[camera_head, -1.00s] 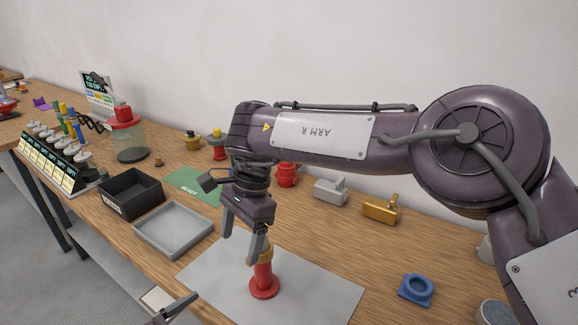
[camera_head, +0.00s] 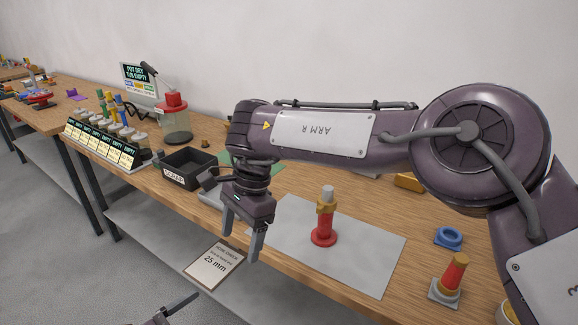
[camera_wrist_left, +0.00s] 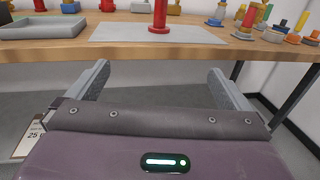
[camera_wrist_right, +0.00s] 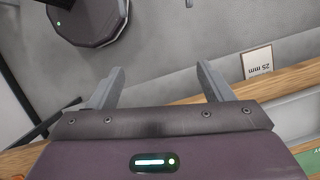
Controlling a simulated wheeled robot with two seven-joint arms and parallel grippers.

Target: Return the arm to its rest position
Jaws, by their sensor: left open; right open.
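My right arm, marked "ARM R", reaches across the head view, and its open, empty gripper (camera_head: 241,243) points down at the bench's front edge. In the right wrist view its fingers (camera_wrist_right: 160,68) are apart with floor beyond them. A red valve (camera_head: 323,236) with a gold collar and grey top stands upright on a pale grey mat (camera_head: 372,254), right of the right gripper and apart from it. My left gripper (camera_wrist_left: 160,70) is open and empty below the bench's front edge. Only a small part of it shows at the bottom of the head view.
A black scrap bin (camera_head: 188,170) and a partly hidden grey tray (camera_head: 211,198) stand left of the mat.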

